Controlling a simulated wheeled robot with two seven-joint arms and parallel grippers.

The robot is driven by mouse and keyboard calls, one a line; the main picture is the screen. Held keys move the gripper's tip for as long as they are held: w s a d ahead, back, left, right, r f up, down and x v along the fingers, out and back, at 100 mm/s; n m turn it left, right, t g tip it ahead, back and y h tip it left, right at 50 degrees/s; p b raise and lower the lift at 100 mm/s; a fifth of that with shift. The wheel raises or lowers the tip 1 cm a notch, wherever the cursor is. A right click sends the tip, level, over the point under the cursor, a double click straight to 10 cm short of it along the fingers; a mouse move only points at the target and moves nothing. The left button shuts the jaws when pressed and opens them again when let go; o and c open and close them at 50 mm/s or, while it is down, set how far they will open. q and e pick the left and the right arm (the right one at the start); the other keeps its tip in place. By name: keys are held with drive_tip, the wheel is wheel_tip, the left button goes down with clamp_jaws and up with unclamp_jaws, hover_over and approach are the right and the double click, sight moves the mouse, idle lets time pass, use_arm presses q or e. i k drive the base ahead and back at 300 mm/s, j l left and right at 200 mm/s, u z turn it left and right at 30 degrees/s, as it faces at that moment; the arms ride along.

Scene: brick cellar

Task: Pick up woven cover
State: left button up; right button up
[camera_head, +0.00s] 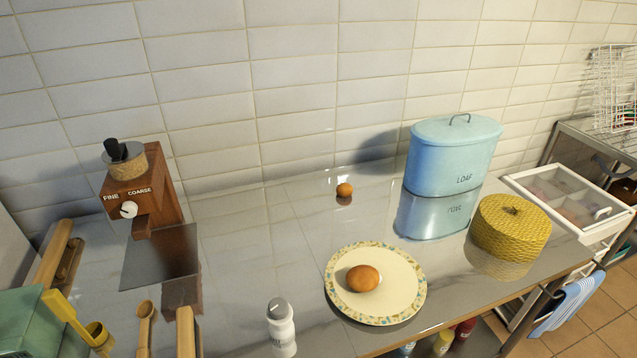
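The woven cover (510,228) is a round, yellow, basket-like lid with a small dark knob on top. It sits upright near the right end of the shiny grey counter (265,235), in front of and to the right of the blue loaf tin. Nothing is touching its top. I cannot see what, if anything, is under it. Neither of my grippers can be made out in the head view.
The blue loaf tin (453,160) stands behind the cover. A patterned plate (405,300) with a brown egg-like item (363,278) lies to its left. A white-framed glazed case (567,197) is close on the right. A wooden grinder (143,200) and white shaker (281,330) stand farther left.

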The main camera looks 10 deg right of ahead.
sight(510, 228)
drive_tip(key=z, duration=1.55)
